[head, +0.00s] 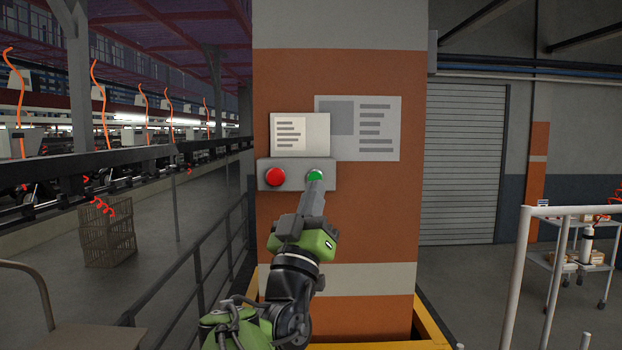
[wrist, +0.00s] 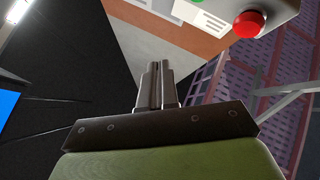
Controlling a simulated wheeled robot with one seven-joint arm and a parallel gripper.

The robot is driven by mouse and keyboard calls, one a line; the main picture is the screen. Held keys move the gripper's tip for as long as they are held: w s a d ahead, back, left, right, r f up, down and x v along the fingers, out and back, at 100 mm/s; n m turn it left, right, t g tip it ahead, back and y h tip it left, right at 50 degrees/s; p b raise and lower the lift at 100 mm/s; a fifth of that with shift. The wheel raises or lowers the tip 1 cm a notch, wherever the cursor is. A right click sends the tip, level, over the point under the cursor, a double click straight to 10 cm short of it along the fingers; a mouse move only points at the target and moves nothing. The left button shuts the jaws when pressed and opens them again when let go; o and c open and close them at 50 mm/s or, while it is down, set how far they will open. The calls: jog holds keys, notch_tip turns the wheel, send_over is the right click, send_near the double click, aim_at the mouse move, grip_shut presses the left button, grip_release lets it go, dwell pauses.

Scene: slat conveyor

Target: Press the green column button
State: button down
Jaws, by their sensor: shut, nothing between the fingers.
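The green button (head: 315,175) sits at the right end of a grey control box (head: 296,181) on the orange column (head: 370,215). A red button (head: 275,176) is on the same box to its left. My gripper (head: 317,184) is shut and empty, its fingertips just below the green button in the head view and overlapping its lower edge. I cannot tell whether they touch it. In the wrist view the closed fingers (wrist: 158,68) point toward the column. There the red button (wrist: 248,23) is at the upper right, and only a sliver of the green button (wrist: 198,2) shows at the top edge.
A white label (head: 300,134) and a grey notice (head: 375,145) are on the column above the box. A dark railing (head: 205,270) runs at left, with a conveyor line behind. A white-railed cart (head: 570,250) stands at right. Yellow edging surrounds the column's base.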

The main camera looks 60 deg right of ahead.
jog(key=w+d+p, duration=0.3)
jog(key=d, duration=0.4)
jog(key=shift+w+d, duration=0.3)
jog(key=shift+w, duration=0.05)
dwell(1.6)
jog(key=shift+w+d, duration=0.2)
jog(key=shift+d, duration=0.2)
